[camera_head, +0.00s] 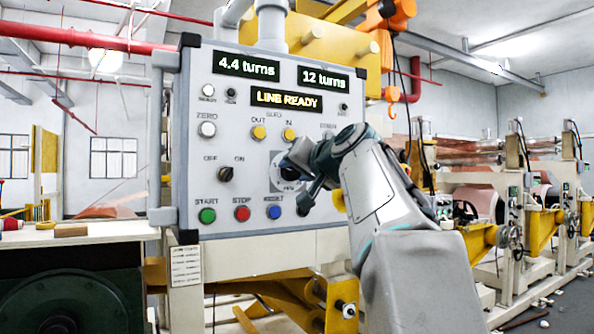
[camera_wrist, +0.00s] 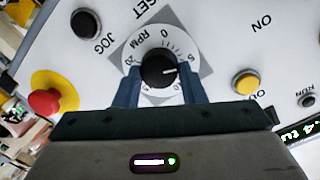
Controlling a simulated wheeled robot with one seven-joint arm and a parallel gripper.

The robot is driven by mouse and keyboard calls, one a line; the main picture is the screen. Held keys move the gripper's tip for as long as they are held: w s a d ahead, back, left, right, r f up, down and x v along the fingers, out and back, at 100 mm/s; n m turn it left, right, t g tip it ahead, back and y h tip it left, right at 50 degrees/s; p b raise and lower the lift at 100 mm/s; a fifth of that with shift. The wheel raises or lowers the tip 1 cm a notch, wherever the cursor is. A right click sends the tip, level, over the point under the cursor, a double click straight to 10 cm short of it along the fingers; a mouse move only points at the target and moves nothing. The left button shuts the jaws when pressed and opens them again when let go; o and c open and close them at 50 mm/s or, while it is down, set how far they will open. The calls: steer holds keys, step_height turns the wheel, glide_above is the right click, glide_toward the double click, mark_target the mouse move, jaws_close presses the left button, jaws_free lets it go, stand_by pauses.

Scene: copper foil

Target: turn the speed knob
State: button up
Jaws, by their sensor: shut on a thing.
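The speed knob (camera_wrist: 158,71) is a round black knob with a white pointer line. It sits on a white dial marked RPM in the wrist view, and its pointer aims at the right side of the scale, near the 5. My gripper (camera_wrist: 158,84) has one dark blue finger on each side of the knob and is shut on it. In the head view, my gripper (camera_head: 292,172) reaches the dial at the panel's lower middle. My fingers and wrist hide most of the knob there.
The grey control panel (camera_head: 200,150) shows "4.4 turns", "12 turns" and "LINE READY". Green START (camera_head: 207,215), red STOP (camera_head: 241,213) and blue RESET (camera_head: 274,212) buttons lie below the dial. A red mushroom button (camera_wrist: 45,103) on yellow is near my gripper.

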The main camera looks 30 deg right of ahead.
steer(key=o, duration=1)
steer(key=s+r+b, duration=0.1)
steer(key=s, duration=1.2)
steer(key=shift+s+d+r, duration=0.15)
steer(key=shift+s+r, duration=0.1)
steer(key=shift+s, duration=0.15)
steer(key=shift+w+f, duration=0.1)
